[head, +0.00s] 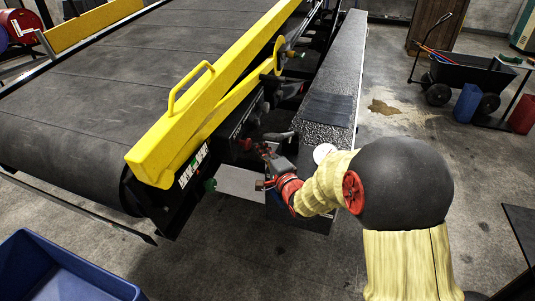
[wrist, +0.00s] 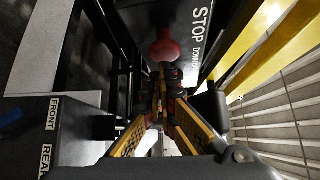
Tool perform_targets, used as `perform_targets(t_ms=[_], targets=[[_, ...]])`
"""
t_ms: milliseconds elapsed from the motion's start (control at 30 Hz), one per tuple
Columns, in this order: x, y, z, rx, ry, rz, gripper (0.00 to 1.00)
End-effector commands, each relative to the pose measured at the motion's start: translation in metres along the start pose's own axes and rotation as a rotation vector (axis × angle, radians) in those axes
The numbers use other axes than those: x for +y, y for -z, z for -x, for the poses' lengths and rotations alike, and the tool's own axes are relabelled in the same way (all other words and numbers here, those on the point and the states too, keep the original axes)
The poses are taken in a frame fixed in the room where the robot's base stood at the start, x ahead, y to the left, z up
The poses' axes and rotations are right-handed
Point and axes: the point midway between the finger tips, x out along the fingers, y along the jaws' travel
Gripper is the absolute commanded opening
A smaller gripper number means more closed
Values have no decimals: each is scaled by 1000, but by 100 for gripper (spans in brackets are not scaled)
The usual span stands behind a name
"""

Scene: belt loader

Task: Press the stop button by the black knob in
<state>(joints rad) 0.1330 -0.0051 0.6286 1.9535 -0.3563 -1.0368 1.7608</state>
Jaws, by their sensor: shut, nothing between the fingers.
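The red stop button (wrist: 165,51) is at the top middle of the wrist view, on a dark panel beside the white STOP lettering (wrist: 201,17). In the head view a small red button (head: 246,144) shows on the loader's dark side. My gripper (wrist: 161,74) is shut and empty, its fingertips just below the button in the wrist view. In the head view my gripper (head: 263,149) points at the button from the right, very close. I cannot tell whether it touches. I cannot clearly make out the black knob. A dark rounded shape (wrist: 210,108) is right of the fingers.
The yellow rail (head: 205,90) runs along the belt (head: 95,80) above the panel. A black textured cover (head: 335,85) lies to the right of the narrow gap my gripper is in. A grey plate (head: 240,183) lies below it. A blue bin (head: 60,270) is front left.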

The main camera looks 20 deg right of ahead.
Motion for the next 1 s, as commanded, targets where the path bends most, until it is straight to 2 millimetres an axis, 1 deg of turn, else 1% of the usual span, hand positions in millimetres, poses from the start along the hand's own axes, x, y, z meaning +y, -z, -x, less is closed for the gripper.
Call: perform_targets(t_ms=[333, 567, 1000], targets=[[0, -1, -1, 0, 0, 1, 0], [0, -16, -15, -3, 1, 1, 0], [0, -16, -16, -2, 0, 1, 0]])
